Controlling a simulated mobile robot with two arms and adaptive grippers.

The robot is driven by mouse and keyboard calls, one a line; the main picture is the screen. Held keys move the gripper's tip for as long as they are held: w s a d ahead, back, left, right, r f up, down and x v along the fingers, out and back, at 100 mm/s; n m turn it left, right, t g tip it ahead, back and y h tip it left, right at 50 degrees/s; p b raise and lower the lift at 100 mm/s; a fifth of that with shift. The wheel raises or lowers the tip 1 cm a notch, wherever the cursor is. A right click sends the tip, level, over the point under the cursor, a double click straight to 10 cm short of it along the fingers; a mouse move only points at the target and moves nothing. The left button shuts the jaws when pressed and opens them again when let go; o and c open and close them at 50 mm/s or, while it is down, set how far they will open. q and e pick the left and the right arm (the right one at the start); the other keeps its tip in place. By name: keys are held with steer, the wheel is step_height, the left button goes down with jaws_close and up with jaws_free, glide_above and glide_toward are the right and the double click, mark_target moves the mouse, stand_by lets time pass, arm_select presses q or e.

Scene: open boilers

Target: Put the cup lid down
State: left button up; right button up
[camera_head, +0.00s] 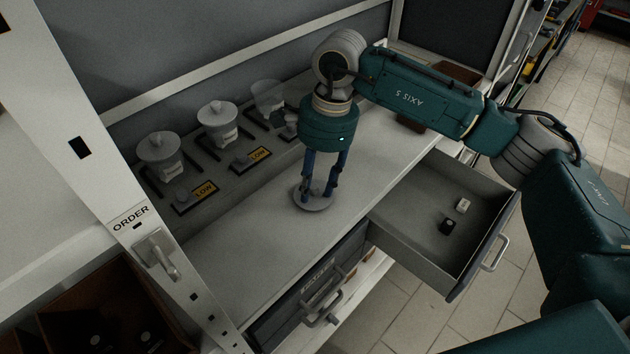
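A round grey cup lid (318,205) is on or just above the light counter (262,236), right of the boiler row. I cannot tell whether it touches the counter. My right gripper (317,192) points down with its blue fingertips over the lid, around its middle. A gap shows between the fingers, but I cannot tell whether they grip the lid's knob. The rear boiler (269,96) looks open at the top, with no lid seen on it. The front boiler (160,158) and middle boiler (218,124) have lids on. My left gripper is out of view.
An open drawer (418,240) holds a white and a black small item and juts out below the counter. A closed drawer unit (310,290) is left of it. A white post marked ORDER (117,190) stands at left. The counter front of the lid is clear.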

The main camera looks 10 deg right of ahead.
mark_target(323, 192)
steer(key=shift+r, duration=0.25)
steer(key=shift+w+r, duration=0.1)
steer(key=shift+r, duration=0.2)
step_height(323, 192, up, 11)
steer(key=d+b, duration=0.1)
steer(key=b, duration=0.2)
steer(key=shift+d+b, duration=0.3)
steer(key=shift+d, duration=0.05)
